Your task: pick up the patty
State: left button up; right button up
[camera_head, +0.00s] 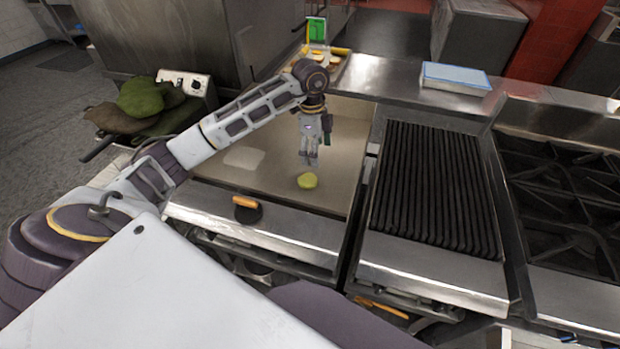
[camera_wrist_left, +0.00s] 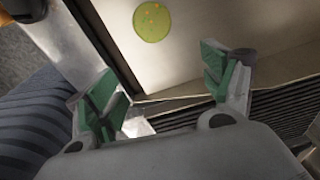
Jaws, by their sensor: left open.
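A small round yellow-green patty (camera_head: 307,181) lies on the flat griddle (camera_head: 335,195), near its front right part. It also shows in the left wrist view (camera_wrist_left: 152,21) as a green disc with orange specks, at the top beyond the fingertips. My left gripper (camera_head: 309,162) points down above the griddle, just behind the patty in the head view. In the left wrist view its green-padded fingers (camera_wrist_left: 165,90) are spread apart with nothing between them. The patty is apart from both fingers. My right gripper is in neither view.
A ribbed grill (camera_head: 430,190) adjoins the griddle on the right, with stove burners (camera_head: 560,190) beyond. A wooden-handled tool (camera_head: 247,207) sits at the griddle's front left. A blue-topped box (camera_head: 455,77) stands on the back ledge. A pale flat square (camera_head: 243,158) lies left on the griddle.

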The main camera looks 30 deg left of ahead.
pick_arm(q)
jog(key=a, duration=0.1)
jog(key=a+r+n+y, duration=0.1)
jog(key=a, duration=0.1)
jog(key=shift+d+f, duration=0.1)
jog(key=shift+f, duration=0.05)
send_over(308, 178)
jog(key=shift+w+f+p, duration=0.15)
jog(key=shift+f+p, duration=0.05)
jog(key=shift+f, duration=1.95)
jog(key=shift+w+f+p, duration=0.15)
jog(key=shift+f+p, duration=0.05)
jog(key=shift+f, duration=1.9)
jog(key=shift+f, duration=0.15)
jog(key=shift+s+f+p, duration=0.15)
jog(key=shift+f+p, duration=0.15)
jog(key=shift+f, duration=0.3)
jog(key=shift+s+f+p, duration=0.15)
jog(key=shift+f+p, duration=0.2)
jog(key=shift+f, duration=1.5)
